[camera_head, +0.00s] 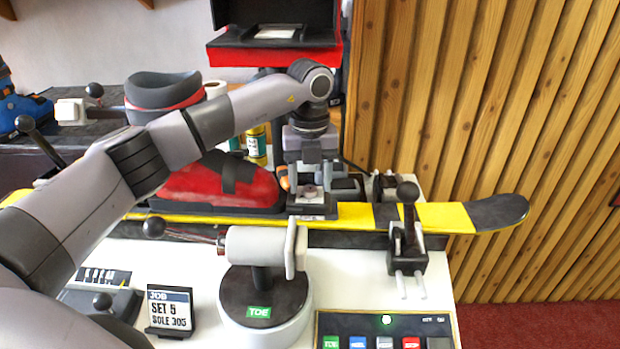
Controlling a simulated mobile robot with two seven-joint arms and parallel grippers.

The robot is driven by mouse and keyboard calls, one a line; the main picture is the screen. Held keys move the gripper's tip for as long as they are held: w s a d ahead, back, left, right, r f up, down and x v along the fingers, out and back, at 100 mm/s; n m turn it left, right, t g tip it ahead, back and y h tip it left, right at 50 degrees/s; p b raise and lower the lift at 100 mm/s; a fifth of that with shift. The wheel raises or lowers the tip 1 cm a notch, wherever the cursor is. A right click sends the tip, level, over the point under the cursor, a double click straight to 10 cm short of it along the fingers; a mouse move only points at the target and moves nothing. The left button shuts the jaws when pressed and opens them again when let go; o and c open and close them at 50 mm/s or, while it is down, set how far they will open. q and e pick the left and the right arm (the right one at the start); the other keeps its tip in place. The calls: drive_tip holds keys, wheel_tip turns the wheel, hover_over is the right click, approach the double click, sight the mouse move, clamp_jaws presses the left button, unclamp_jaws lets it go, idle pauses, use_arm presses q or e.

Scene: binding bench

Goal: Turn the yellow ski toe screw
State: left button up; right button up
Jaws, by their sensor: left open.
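The yellow ski (350,215) lies across the bench with its dark tip at the right. A red and dark boot (215,188) stands on it. The dark toe piece (313,210) is on the ski just right of the boot. My left gripper (312,188) points down over the toe piece with its fingers apart. A small pinkish-grey round part shows between the fingers, likely the toe screw; I cannot tell whether the fingers touch it. My right gripper is not in view.
In front are a white driver-like device on a round base (265,305), a "SET 5 SOLE 305" card (170,309) and a button panel (385,332). A slatted wooden wall (480,110) is behind right.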

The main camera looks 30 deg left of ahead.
use_arm(q)
drive_tip(key=shift+f, duration=0.3)
clamp_jaws()
drive_tip(key=shift+m, duration=0.3)
drive_tip(key=m, duration=0.5)
drive_tip(key=shift+p, duration=0.4)
drive_tip(key=m, duration=0.6)
drive_tip(key=shift+r, duration=0.1)
drive_tip(key=shift+w, duration=0.1)
